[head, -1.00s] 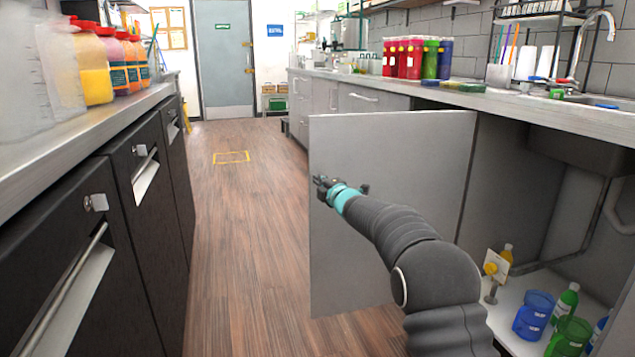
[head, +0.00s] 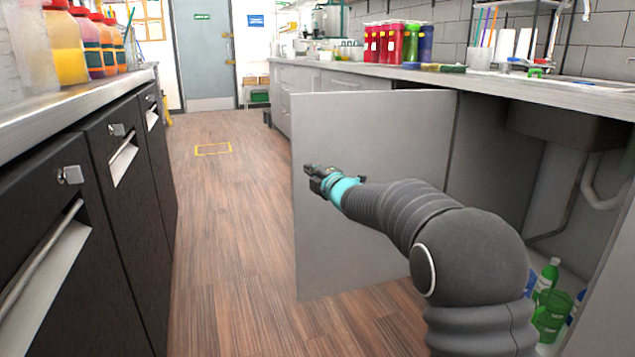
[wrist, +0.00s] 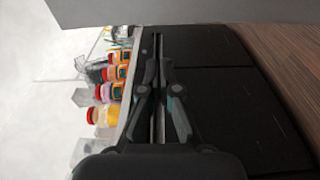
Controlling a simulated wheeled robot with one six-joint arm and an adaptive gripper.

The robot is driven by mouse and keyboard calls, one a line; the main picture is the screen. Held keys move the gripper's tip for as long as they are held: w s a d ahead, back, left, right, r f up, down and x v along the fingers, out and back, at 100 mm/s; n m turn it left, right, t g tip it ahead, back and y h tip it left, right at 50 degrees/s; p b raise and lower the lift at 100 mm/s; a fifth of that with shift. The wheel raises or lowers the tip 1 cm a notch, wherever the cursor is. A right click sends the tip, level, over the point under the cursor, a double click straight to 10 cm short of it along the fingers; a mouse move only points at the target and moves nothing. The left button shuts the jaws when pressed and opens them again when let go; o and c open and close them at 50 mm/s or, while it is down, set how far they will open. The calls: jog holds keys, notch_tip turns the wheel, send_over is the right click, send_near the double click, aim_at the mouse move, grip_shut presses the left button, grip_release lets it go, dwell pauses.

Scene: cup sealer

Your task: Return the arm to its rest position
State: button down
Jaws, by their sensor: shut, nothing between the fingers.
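My gripper (head: 314,178) is at the end of my dark, ribbed arm in the head view. It points left across the aisle, in front of the grey open cabinet door (head: 350,260). In the wrist view my gripper (wrist: 157,65) shows from behind with its fingers close together and nothing between them. It faces the dark drawers on the other side of the aisle. Whether it touches the cabinet door cannot be told.
The open sink cabinet holds a green cup (head: 552,316) and bottles. A left counter (head: 90,105) carries sauce bottles (head: 85,45) above dark drawers (head: 120,150). The right counter (head: 480,85) carries red, green and blue containers. The wooden floor (head: 225,230) between is clear.

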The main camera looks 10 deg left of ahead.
jog(key=s+d+f+m+g+h, duration=0.1)
jog(key=s+d+f+m+h, duration=0.2)
jog(key=d+f+m, duration=0.25)
jog(key=s+d+f+m+g+h, duration=0.1)
jog(key=s+d+f+m+h, duration=0.1)
jog(key=d+f+m+h, duration=0.35)
jog(key=s+d+f+m+g+h, duration=0.2)
jog(key=s+d+f+m+g, duration=0.15)
jog(key=s+d, duration=0.55)
jog(key=s+d+r+m+g+p, duration=0.1)
jog(key=s+d+m+g+p, duration=0.2)
jog(key=s, duration=0.7)
jog(key=s+d+r+m+h, duration=0.1)
jog(key=s+d+r+m, duration=0.15)
jog(key=s+d, duration=0.45)
jog(key=s+d+m+g+p, duration=0.2)
jog(key=s+m, duration=0.2)
jog(key=s, duration=0.8)
jog(key=s+d+r+m+t+p, duration=0.2)
jog(key=s+d+r, duration=0.1)
jog(key=s+r, duration=0.4)
jog(key=shift+s+p, duration=0.3)
jog(key=shift+s, duration=0.15)
